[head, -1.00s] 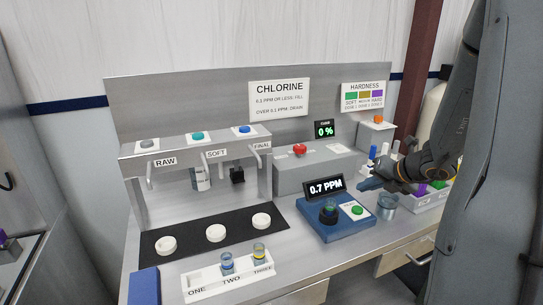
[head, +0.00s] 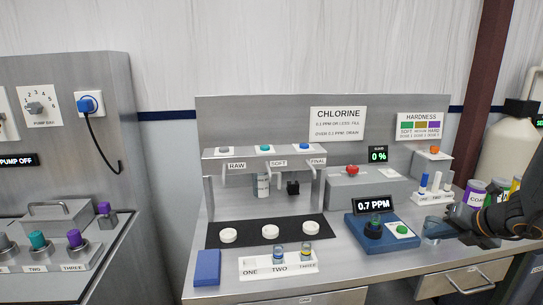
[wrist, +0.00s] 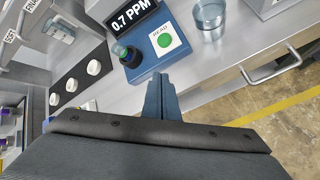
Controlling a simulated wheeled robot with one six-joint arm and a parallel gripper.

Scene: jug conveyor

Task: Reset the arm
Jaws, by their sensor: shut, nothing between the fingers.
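My gripper (wrist: 158,82) is shut and empty. In the wrist view its closed fingers point at the front edge of the bench, just below the blue chlorine meter (wrist: 140,62). In the head view my gripper and wrist are at the right edge, beside a clear beaker (head: 433,229). The beaker also shows in the wrist view (wrist: 209,20), right of the meter. The meter reads 0.7 PPM in the head view (head: 385,243), with a dark vial well and a green button on it.
A tap rack stands over a black mat (head: 297,235) with white round pads. A white holder (head: 260,267) carries vials in TWO and THREE. A blue block (head: 207,267) lies left of it. A grey pump cabinet (head: 65,90) stands at left. Drawer handles (head: 470,284) stick out in front.

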